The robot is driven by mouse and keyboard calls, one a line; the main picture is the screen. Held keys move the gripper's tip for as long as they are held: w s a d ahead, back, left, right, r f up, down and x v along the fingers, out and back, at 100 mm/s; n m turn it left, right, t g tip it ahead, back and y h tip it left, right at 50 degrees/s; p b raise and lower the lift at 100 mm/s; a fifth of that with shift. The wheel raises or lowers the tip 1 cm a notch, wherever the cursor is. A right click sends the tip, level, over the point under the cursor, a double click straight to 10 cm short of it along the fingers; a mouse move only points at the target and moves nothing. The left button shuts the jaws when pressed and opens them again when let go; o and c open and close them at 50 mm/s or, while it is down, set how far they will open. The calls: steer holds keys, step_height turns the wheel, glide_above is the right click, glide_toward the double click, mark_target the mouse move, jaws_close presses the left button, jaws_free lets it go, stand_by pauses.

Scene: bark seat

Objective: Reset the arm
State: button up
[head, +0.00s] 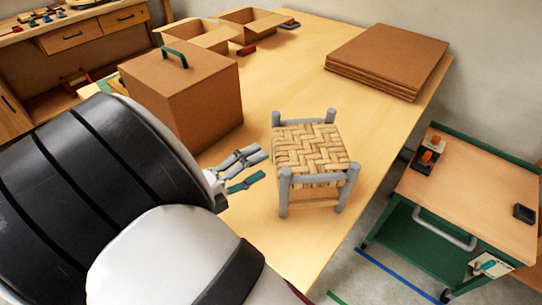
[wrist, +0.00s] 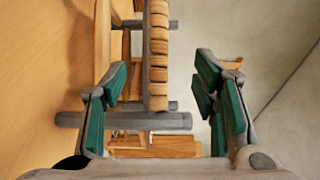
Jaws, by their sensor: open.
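A small stool with a woven bark seat (head: 310,146) and grey legs stands upright on the wooden table, near its right front edge. My gripper (head: 258,169) is to the left of the stool in the head view, with a small visible gap to it. Its fingers, with green pads, are spread apart and hold nothing. In the wrist view the gripper (wrist: 163,85) is open, and the edge of the woven seat (wrist: 158,52) shows between the fingers, apparently beyond them. A grey stool leg (wrist: 130,120) crosses the lower left there.
A closed cardboard box (head: 205,95) with a green handle stands behind my arm on the table (head: 290,75). Open boxes (head: 252,22) are at the back, and flat cardboard sheets (head: 390,55) lie at the back right. A green trolley (head: 465,195) stands right of the table.

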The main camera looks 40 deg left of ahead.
steer(key=shift+s+a, duration=0.2)
steer(key=shift+s, duration=0.45)
